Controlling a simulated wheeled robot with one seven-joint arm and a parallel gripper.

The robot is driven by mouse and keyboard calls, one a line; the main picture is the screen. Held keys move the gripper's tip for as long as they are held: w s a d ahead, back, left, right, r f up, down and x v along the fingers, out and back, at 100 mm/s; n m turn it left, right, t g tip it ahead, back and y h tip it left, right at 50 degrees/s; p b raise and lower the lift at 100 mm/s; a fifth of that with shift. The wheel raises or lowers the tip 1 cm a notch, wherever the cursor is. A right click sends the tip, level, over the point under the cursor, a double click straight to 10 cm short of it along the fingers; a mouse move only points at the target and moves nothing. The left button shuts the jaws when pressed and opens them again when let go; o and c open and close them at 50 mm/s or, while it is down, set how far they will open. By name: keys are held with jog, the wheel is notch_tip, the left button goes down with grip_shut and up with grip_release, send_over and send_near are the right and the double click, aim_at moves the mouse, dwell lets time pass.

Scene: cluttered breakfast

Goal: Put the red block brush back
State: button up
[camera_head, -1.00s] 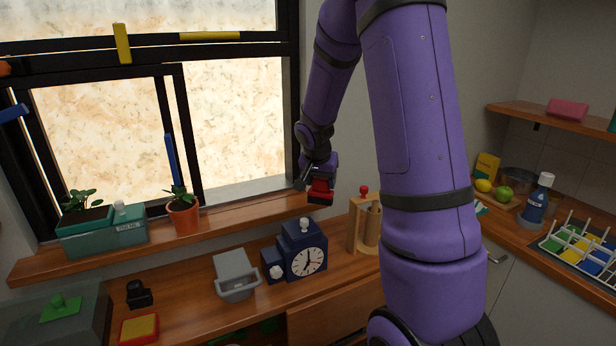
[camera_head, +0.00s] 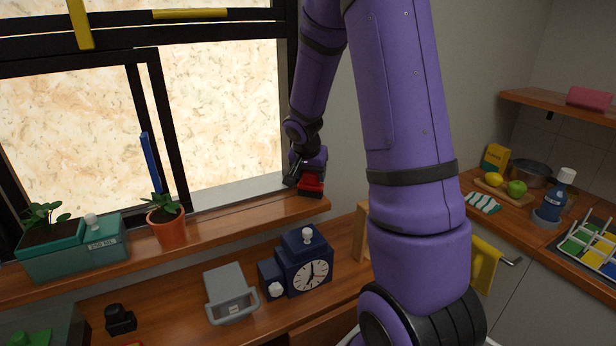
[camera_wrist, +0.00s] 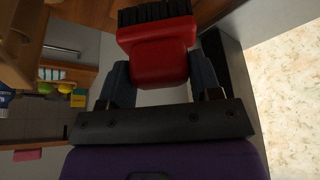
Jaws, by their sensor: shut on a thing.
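The red block brush (camera_head: 311,184) is held by my gripper (camera_head: 303,172) above the right end of the wooden window sill (camera_head: 232,212). In the wrist view the brush (camera_wrist: 158,62) has a red body and dark bristles at the end away from my gripper. The two fingers of my gripper (camera_wrist: 160,88) are on either side of the red body, shut on it. In the head view the brush sits close to the sill's end; I cannot tell whether it touches the sill.
A potted plant (camera_head: 168,228) and a teal planter box (camera_head: 75,252) stand on the sill. Below, a dark blue clock (camera_head: 304,262), a grey scoop-like bin (camera_head: 231,294) and a small black object (camera_head: 119,319) stand on the wooden counter. The window frame (camera_head: 290,90) rises beside my arm.

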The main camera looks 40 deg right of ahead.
jog(key=shift+d+f, duration=0.15)
jog(key=shift+f, duration=0.75)
jog(key=shift+f, duration=0.1)
jog(key=o, duration=1)
